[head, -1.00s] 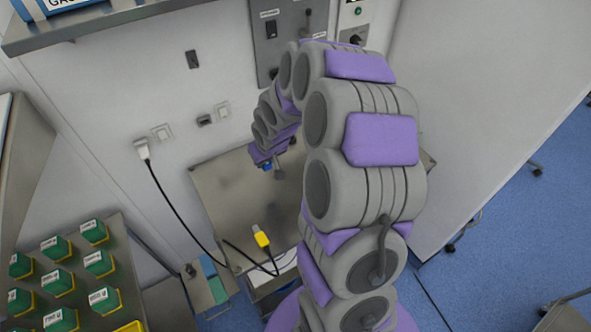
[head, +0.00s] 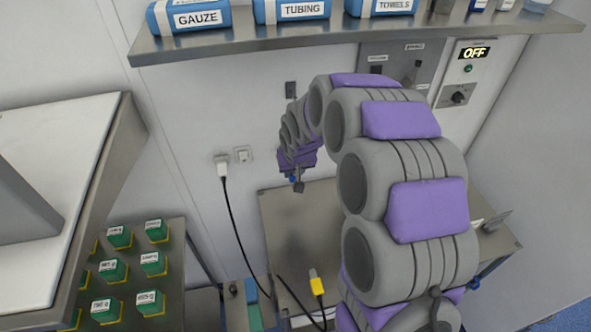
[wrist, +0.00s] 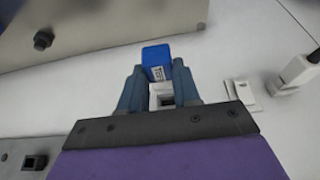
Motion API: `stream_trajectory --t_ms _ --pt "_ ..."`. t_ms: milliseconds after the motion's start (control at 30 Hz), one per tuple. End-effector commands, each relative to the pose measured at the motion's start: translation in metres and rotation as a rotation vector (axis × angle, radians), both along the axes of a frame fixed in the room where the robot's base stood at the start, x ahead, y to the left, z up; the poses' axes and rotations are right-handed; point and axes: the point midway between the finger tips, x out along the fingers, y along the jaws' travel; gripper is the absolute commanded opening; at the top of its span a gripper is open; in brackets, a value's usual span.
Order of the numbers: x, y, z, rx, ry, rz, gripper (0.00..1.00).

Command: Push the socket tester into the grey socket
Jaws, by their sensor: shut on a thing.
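A blue block, apparently the socket tester (wrist: 157,62), with a small pale label is at the tips of my gripper (wrist: 157,77). The gripper is shut on it. In the head view my gripper (head: 297,184) hangs in front of the wall above the steel table, with a small blue patch of the tester (head: 292,178) showing. In the wrist view a pale frame with a dark opening (wrist: 163,97) shows between the fingers; I cannot tell for certain whether it is the grey socket. In the head view the arm hides that wall area. The tester looks apart from any socket.
A white plug with a black cord (head: 223,168) sits in the wall, beside a white wall plate (head: 242,155). A yellow-ended connector (head: 316,284) lies on the steel table (head: 285,225). A shelf (head: 365,37) with blue packs hangs above. Green boxes stand lower left.

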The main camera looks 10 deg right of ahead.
Motion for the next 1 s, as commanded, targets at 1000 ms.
stream_trajectory --t_ms 1000 --pt "0.039 0.0 0.0 0.001 0.001 0.0 0.0"
